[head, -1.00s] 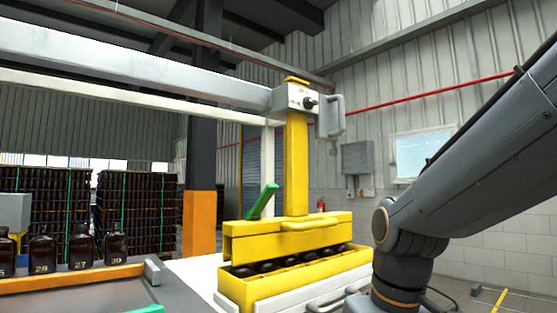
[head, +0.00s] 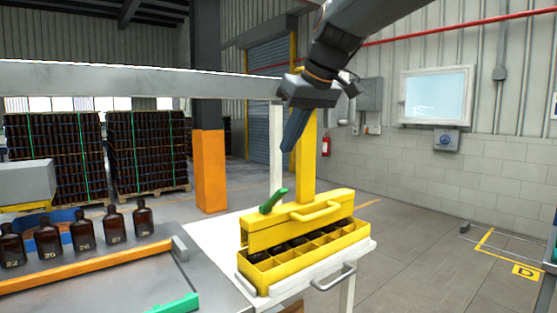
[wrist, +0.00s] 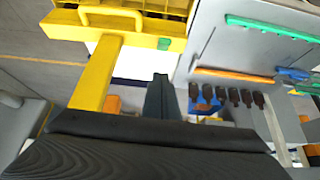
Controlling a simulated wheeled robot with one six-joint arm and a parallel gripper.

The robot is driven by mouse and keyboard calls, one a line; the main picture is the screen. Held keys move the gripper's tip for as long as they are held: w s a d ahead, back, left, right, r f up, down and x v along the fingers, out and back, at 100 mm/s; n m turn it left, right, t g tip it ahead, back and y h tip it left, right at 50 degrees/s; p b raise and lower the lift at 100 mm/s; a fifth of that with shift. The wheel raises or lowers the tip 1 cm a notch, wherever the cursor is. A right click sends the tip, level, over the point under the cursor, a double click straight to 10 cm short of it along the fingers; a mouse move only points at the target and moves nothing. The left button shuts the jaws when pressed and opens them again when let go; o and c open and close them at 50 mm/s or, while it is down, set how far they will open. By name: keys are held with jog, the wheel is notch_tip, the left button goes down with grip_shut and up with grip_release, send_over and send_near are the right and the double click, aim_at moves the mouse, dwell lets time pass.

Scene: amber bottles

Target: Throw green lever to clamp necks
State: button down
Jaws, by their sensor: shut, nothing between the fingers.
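The green lever (head: 273,201) slants up to the right from the left part of the yellow clamp head (head: 322,208). It also shows in the wrist view (wrist: 164,43), seen from above. The clamp head sits over the back of a yellow crate (head: 313,257), with dark bottle tops in several cells. My gripper (head: 289,148) is shut and empty, pointing down above the lever and apart from it, beside the yellow post (head: 306,150). In the wrist view its closed fingers (wrist: 160,78) end short of the lever.
The crate stands on a white table (head: 221,238). Amber bottles (head: 83,235) stand in a row behind an orange rail (head: 90,268) at left. A second green piece (head: 175,304) lies at the lower left. The floor at right is mostly clear.

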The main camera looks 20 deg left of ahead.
jog(key=r, duration=0.1)
jog(key=p, duration=0.4)
send_over(273, 201)
jog(key=w, duration=0.2)
jog(key=f, duration=0.8)
jog(key=shift+w+a, duration=0.1)
jog(key=shift+a, duration=0.25)
jog(key=shift+s+d+f+p, duration=0.45)
jog(key=shift+s+d+f, duration=0.2)
jog(key=shift+d+f, duration=0.3)
jog(key=shift+f, duration=0.3)
jog(key=shift+s+d+f, duration=0.15)
jog(key=shift+f+b, duration=0.1)
jog(key=shift+b, duration=0.2)
